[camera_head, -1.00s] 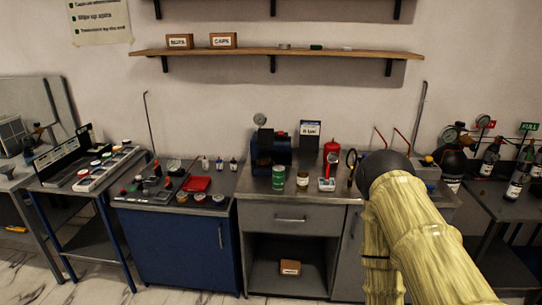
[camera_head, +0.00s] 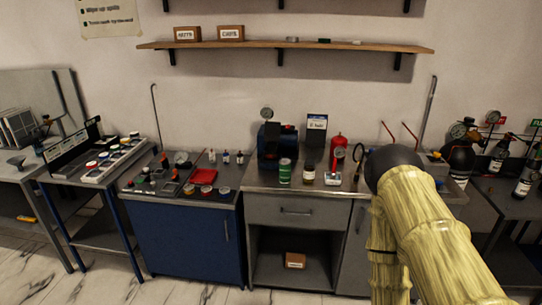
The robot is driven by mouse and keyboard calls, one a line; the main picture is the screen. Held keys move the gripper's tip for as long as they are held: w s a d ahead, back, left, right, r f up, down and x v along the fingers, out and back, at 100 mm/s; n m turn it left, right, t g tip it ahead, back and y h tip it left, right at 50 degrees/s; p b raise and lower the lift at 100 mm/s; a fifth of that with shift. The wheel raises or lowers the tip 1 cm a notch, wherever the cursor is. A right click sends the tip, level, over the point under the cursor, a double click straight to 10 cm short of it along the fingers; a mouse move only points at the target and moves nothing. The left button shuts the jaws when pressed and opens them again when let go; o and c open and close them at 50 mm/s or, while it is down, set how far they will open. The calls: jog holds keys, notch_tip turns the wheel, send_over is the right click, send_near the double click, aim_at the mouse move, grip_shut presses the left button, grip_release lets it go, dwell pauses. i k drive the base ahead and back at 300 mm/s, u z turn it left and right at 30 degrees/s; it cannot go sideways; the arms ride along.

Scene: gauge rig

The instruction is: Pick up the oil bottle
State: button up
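No label reading "oil" is legible, so I cannot tell which bottle is the oil bottle. Small white-and-dark bottles (camera_head: 225,158) stand in a row at the back of the blue cabinet top. Dark bottles with pale labels (camera_head: 524,180) stand on the far-right table. My arm, with a yellow sleeve and dark round joint, covers the right part of the grey bench. My gripper does not show.
A green can (camera_head: 285,171), a jar (camera_head: 309,174) and a dark machine (camera_head: 274,146) stand on the grey bench. A wooden shelf (camera_head: 270,46) with labelled boxes hangs above. The blue cabinet (camera_head: 185,240) stands left of the bench. Marble floor shows in front.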

aim_at(309, 165)
jog(key=u, duration=0.4)
jog(key=k, duration=0.55)
jog(key=u, duration=1.1)
jog(key=i, duration=0.75)
jog(key=z, duration=0.55)
jog(key=i, duration=0.65)
jog(key=z, duration=0.6)
